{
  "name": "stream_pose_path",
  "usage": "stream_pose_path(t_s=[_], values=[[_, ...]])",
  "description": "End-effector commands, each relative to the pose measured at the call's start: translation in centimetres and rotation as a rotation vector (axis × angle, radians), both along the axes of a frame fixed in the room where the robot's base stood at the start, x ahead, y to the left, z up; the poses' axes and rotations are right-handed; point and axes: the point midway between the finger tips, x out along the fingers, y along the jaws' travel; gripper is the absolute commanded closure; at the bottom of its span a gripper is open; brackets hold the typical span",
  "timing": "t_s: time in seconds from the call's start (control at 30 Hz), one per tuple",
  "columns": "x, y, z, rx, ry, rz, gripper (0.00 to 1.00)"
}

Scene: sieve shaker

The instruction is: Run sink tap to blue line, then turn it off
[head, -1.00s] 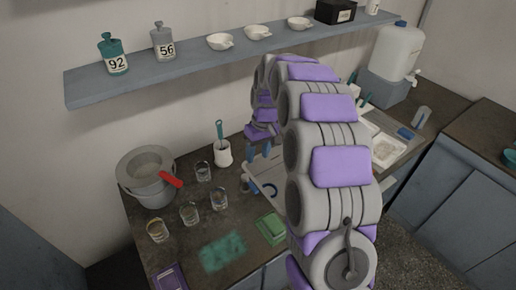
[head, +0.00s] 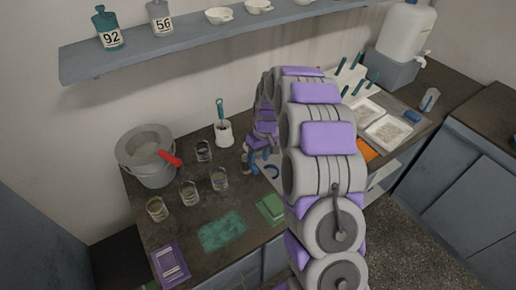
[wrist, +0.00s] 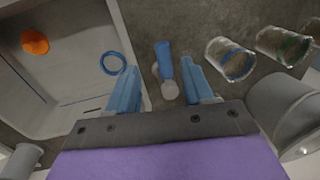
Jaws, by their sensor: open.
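The sink (wrist: 65,75) is a pale basin at the left of the wrist view, and its edge shows beside my arm in the head view. A tap with a blue lever (wrist: 163,58) and a round grey part stands beside the sink. My gripper (wrist: 160,82) is open, with its blue fingers on either side of the tap; I cannot tell whether they touch it. My gripper also shows in the head view (head: 258,160), small and partly hidden by my arm. A blue ring (wrist: 113,63) lies within the sink area; I cannot tell whether it marks a clear vessel.
Several glasses (head: 189,194) and a grey pot (head: 150,172) with a red handle stand left of the sink. A white cup (head: 224,133) holding a brush stands behind. An orange object (wrist: 35,42) is in the sink. A shelf (head: 190,38) runs along the wall.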

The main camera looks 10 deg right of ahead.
Motion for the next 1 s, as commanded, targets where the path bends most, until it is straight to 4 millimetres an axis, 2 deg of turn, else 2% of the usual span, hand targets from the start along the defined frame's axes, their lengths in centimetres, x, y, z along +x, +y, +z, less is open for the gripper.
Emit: stream_pose_path(t_s=[0.1,0.3,0.7,0.77,1.0], values=[[-0.2,0.6,-2.1,-0.003,0.004,0.002,0.49],[-0.3,1.2,-4.2,-0.006,0.004,0.002,0.49],[-0.3,0.9,-4.8,-0.002,0.002,0.001,0.49],[-0.3,0.9,-4.8,-0.002,0.002,0.001,0.53],[-0.3,1.1,-4.7,-0.004,0.003,0.002,0.76]])
